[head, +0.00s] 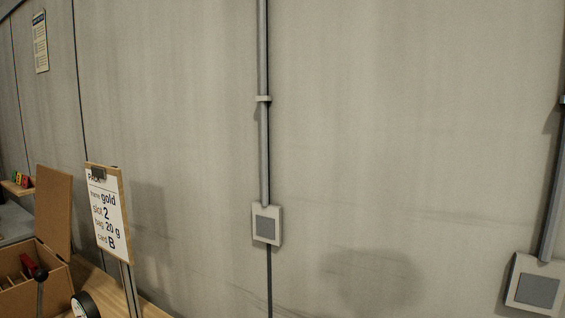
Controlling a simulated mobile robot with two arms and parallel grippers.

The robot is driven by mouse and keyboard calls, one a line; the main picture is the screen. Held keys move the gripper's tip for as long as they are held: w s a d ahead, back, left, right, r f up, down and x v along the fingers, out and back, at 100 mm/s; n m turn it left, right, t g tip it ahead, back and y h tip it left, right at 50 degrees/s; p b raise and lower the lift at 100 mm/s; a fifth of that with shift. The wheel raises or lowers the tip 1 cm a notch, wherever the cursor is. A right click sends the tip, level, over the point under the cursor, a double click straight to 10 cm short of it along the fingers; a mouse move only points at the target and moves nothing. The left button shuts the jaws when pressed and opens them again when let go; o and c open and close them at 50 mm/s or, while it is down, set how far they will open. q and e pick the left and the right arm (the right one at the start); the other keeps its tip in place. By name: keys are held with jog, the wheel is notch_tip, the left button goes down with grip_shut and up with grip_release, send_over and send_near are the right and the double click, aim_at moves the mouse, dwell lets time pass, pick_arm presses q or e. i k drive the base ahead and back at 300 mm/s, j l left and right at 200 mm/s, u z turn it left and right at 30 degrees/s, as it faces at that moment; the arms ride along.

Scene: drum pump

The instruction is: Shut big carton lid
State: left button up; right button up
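A brown carton (45,296) stands at the lower left of the head view, cut off by the picture's edges. Its lid (54,212) stands up, open, at the back right of the carton. Dividers and a red item (33,268) show in or over the carton; a dark round knob on a thin stem stands in front of it, and I cannot tell what it belongs to. Neither of my grippers can be made out in this view.
A clipboard sign (108,215) on a metal post stands right of the carton. A round black-and-white thing (85,305) is below it. A wooden surface (152,310) runs along the wall. Conduits and a box (267,226) are on the bare wall. A small shelf (17,187) is far left.

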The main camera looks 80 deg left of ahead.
aim_at(54, 187)
jog(key=u, duration=2.3)
